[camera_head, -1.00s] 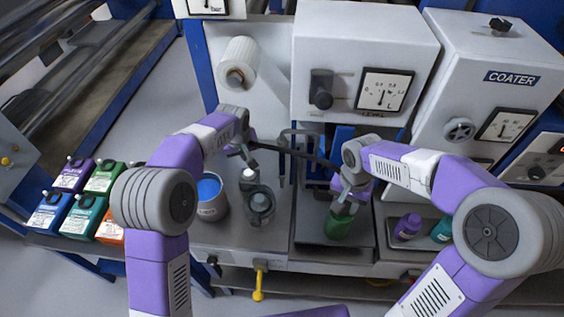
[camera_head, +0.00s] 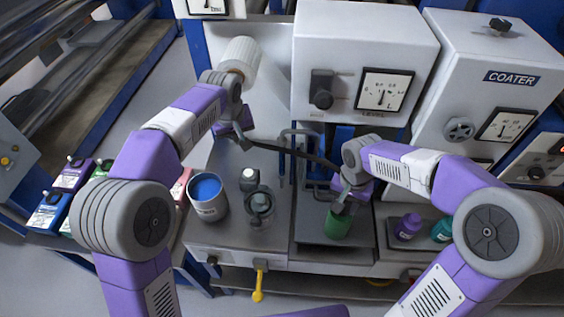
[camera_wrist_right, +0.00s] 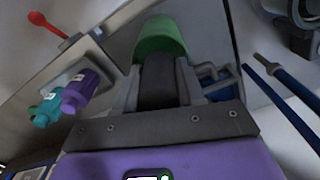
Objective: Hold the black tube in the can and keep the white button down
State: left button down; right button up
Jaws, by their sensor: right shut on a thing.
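A green can (camera_head: 338,224) stands on the dark tray in the middle right of the bench. My right gripper (camera_head: 341,201) is just above it, shut on a black tube. In the right wrist view the black tube (camera_wrist_right: 160,82) sits between both fingers, its far end at the green can (camera_wrist_right: 160,38); how deep it goes is hidden. A small dark block with the white button (camera_head: 248,172) stands on the bench to the left. My left gripper (camera_head: 242,138) is above and behind the button, apart from it; its fingers are too small to read.
A pot of blue paint (camera_head: 207,190) and a clear round vessel (camera_head: 260,203) stand near the button. A dark bar or hose (camera_head: 295,152) spans between the two arms. A purple bottle (camera_head: 409,227) and a teal bottle (camera_head: 443,229) stand right of the can.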

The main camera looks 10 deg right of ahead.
jog(key=o, duration=1.1)
jog(key=shift+o, duration=0.2)
jog(key=shift+r, duration=0.1)
notch_tip(320, 180, up, 8)
jog(key=shift+f+p, duration=0.25)
jog(key=shift+p, duration=0.6)
